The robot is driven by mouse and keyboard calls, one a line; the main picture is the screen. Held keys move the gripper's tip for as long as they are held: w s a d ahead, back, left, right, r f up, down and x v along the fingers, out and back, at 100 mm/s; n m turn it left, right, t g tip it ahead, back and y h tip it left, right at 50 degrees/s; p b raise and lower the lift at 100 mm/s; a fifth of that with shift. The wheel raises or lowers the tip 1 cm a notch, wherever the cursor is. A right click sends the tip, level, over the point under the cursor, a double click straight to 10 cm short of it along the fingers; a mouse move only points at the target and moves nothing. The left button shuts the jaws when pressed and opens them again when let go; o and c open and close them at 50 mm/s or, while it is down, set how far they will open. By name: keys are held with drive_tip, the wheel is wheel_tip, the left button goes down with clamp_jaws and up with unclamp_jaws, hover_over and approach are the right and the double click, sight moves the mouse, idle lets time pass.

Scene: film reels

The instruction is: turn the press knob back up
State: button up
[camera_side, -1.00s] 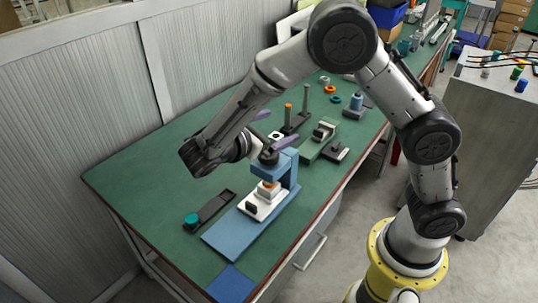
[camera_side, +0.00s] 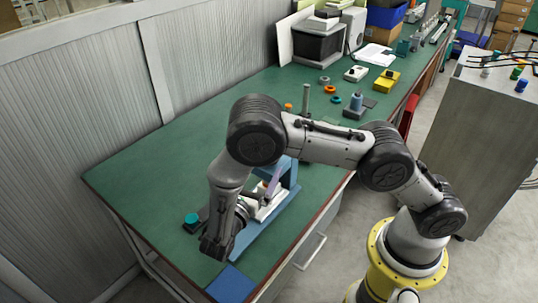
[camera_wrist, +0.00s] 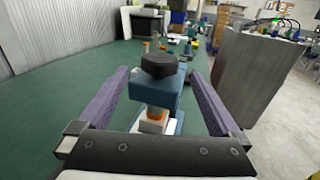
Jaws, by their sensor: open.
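The press (camera_wrist: 166,97) is a blue frame with a round black knob (camera_wrist: 160,65) on top, ahead of my gripper in the wrist view. In the side view the press frame (camera_side: 291,174) is partly behind my arm and its knob is hidden. My gripper (camera_wrist: 159,74) is open, with one purple finger on each side of the knob in the picture. I see no contact, and cannot tell how far ahead the knob is. A purple finger (camera_side: 274,182) also shows in front of the press in the side view. An orange piece (camera_wrist: 157,113) sits under the press head.
A dark holder with a teal cap (camera_side: 191,219) lies left of my gripper. A blue-grey spool (camera_side: 356,101), a yellow block (camera_side: 386,81) and orange and teal rings stand farther back. The green bench top (camera_side: 150,170) is clear at the left.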

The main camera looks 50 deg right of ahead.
drive_tip(key=x, duration=0.7)
drive_tip(key=shift+c, duration=0.3)
drive_tip(key=c, duration=1.3)
drive_tip(key=shift+n+t, duration=0.4)
drive_tip(key=shift+t, duration=0.2)
drive_tip(key=n+t+y, duration=0.2)
drive_tip(key=n+t, duration=0.1)
drive_tip(key=t, duration=0.1)
drive_tip(key=shift+y, duration=0.3)
drive_tip(key=n+t+y, duration=0.3)
drive_tip(key=t+y, duration=0.1)
drive_tip(key=shift+d+n, duration=0.1)
drive_tip(key=shift+n, duration=0.2)
drive_tip(key=shift+w+n+t+y, duration=0.1)
drive_tip(key=shift+n+t+y, duration=0.85)
drive_tip(key=shift+y, duration=0.6)
drive_tip(key=shift+n+t+y, duration=0.65)
drive_tip(key=shift+n+y, duration=0.6)
drive_tip(key=shift+y, duration=0.3)
drive_tip(key=shift+n+y, duration=0.3)
drive_tip(key=shift+y, duration=0.1)
